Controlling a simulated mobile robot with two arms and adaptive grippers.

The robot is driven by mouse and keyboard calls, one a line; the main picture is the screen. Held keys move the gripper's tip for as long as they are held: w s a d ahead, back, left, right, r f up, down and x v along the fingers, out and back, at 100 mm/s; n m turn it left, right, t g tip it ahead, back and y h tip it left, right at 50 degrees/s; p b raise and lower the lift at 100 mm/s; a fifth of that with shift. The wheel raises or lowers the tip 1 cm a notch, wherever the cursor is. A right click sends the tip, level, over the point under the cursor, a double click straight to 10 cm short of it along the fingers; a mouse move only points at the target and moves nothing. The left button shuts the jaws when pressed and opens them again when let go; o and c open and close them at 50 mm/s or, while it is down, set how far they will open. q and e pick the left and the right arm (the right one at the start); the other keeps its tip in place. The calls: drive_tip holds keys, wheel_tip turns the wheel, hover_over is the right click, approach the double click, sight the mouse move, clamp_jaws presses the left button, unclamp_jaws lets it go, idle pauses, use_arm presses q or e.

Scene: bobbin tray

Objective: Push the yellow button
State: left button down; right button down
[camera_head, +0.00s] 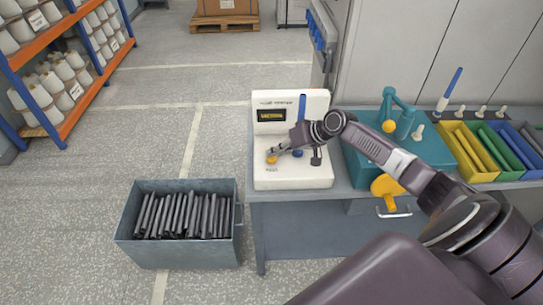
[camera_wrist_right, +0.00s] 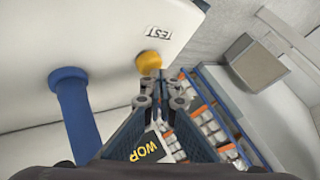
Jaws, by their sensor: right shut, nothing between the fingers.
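The yellow button (camera_head: 272,159) sits on the front part of the white testing machine (camera_head: 265,177) on the grey bench. In the right wrist view the yellow button (camera_wrist_right: 148,61) stands out from the white panel near the word TEST. My right gripper (camera_head: 278,151) reaches in from the right, its shut, empty fingertips right at the button. In the right wrist view the fingertips (camera_wrist_right: 160,80) overlap the button's lower edge; I cannot tell whether they touch it. My left gripper is not in view.
A teal machine (camera_head: 365,172) and coloured trays (camera_head: 465,173) stand to the right. A grey bin (camera_head: 178,251) of dark rods stands on the floor at left.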

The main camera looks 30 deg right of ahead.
sight(274, 158)
drive_tip(key=shift+r, duration=0.55)
drive_tip(key=shift+p, duration=0.3)
wheel_tip(274, 158, up, 5)
drive_tip(key=p, duration=0.4)
drive_tip(key=shift+r, duration=0.1)
idle(0.3)
